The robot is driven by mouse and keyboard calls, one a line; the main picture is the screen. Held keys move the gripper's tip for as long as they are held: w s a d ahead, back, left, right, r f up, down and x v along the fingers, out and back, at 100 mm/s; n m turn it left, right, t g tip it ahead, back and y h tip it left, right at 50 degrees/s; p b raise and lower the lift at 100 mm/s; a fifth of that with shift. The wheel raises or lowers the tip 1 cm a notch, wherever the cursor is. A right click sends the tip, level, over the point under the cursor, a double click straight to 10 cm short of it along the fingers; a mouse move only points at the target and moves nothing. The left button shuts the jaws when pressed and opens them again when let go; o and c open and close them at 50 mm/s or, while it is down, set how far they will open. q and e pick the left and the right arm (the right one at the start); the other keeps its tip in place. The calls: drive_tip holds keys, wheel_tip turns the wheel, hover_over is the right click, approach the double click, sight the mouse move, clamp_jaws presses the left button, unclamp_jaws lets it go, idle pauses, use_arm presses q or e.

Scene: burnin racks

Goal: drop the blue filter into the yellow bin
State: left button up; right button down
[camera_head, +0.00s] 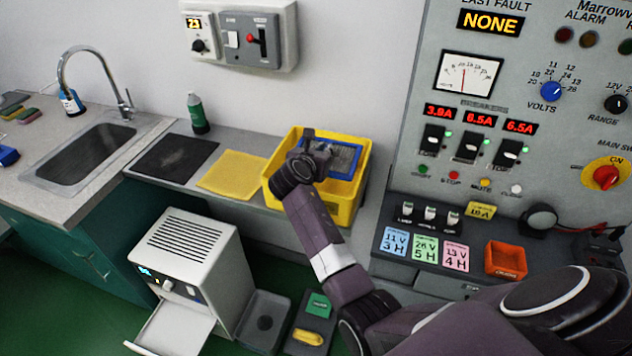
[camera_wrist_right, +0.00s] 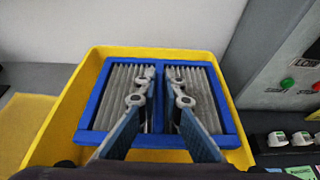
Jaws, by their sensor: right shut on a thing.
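The blue filter (camera_wrist_right: 118,93) has a blue frame and grey pleats, with a blue bar across its middle. In the head view the filter (camera_head: 341,157) shows over the yellow bin (camera_head: 347,207), within its rim. In the right wrist view the bin's yellow rim (camera_wrist_right: 48,128) surrounds the filter. I cannot tell whether the filter touches the bin's floor. My right gripper (camera_wrist_right: 158,80) is shut on the filter's middle bar; in the head view the gripper (camera_head: 312,146) is partly hidden by my wrist. My left gripper is out of view.
A yellow cloth (camera_head: 232,172) and a dark mat (camera_head: 173,158) lie left of the bin on the counter. A green bottle (camera_head: 197,114) stands behind them. A control panel (camera_head: 400,160) rises at the right. A white machine (camera_head: 190,257) stands below the counter.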

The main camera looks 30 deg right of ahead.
drive_tip(key=c, duration=2)
unclamp_jaws()
drive_tip(key=shift+d, duration=0.1)
drive_tip(key=shift+c, duration=0.2)
drive_tip(key=shift+o, duration=0.3)
drive_tip(key=v, duration=1.2)
drive_tip(key=shift+w+r, duration=0.1)
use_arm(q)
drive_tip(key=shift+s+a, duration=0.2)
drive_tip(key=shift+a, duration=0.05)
